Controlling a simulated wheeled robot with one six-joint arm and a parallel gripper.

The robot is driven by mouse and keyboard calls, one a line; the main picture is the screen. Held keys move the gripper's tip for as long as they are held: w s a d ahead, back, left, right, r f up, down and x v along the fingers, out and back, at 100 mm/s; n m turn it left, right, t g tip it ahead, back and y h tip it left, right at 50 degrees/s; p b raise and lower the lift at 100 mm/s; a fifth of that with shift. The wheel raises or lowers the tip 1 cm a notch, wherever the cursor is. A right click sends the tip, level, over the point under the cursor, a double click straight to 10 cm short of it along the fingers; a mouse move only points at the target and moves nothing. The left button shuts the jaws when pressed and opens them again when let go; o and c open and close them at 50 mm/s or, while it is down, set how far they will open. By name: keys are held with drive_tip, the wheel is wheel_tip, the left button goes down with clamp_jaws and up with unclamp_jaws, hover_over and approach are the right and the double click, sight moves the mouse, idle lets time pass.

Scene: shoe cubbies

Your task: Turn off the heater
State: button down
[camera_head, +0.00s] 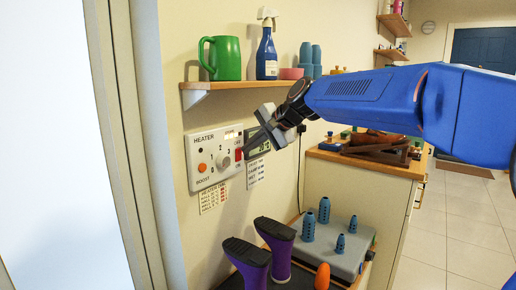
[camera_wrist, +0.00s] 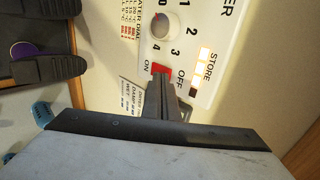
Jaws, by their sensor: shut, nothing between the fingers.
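The heater panel (camera_head: 212,172) is a white box on the wall, with a dial (camera_head: 223,161), an orange boost button (camera_head: 202,168) and a red rocker switch (camera_head: 238,155). In the wrist view, the red switch (camera_wrist: 161,68) sits between the labels ON and OFF, below the dial (camera_wrist: 160,26). My gripper (camera_wrist: 163,84) is shut and empty, its fingertips right at the switch and covering part of it. I cannot tell whether they touch it or which way it is tipped. In the head view, my gripper (camera_head: 246,149) points left at the panel's right side.
A small display unit (camera_head: 259,143) is on the wall just right of the panel. A shelf (camera_head: 240,84) above holds a green jug (camera_head: 223,58) and a spray bottle (camera_head: 267,52). Purple boots (camera_head: 277,250) stand below. Lit STORE bars (camera_wrist: 203,56) show on the panel.

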drive_tip(key=shift+w+a, duration=0.2)
drive_tip(key=shift+a, duration=0.05)
drive_tip(key=shift+r, duration=0.1)
drive_tip(key=shift+w+a+r, duration=0.1)
drive_tip(key=shift+w+a, duration=0.15)
drive_tip(key=shift+a, duration=0.1)
drive_tip(key=shift+r, duration=0.15)
drive_tip(key=shift+r, duration=0.7)
drive_tip(key=shift+d, duration=0.1)
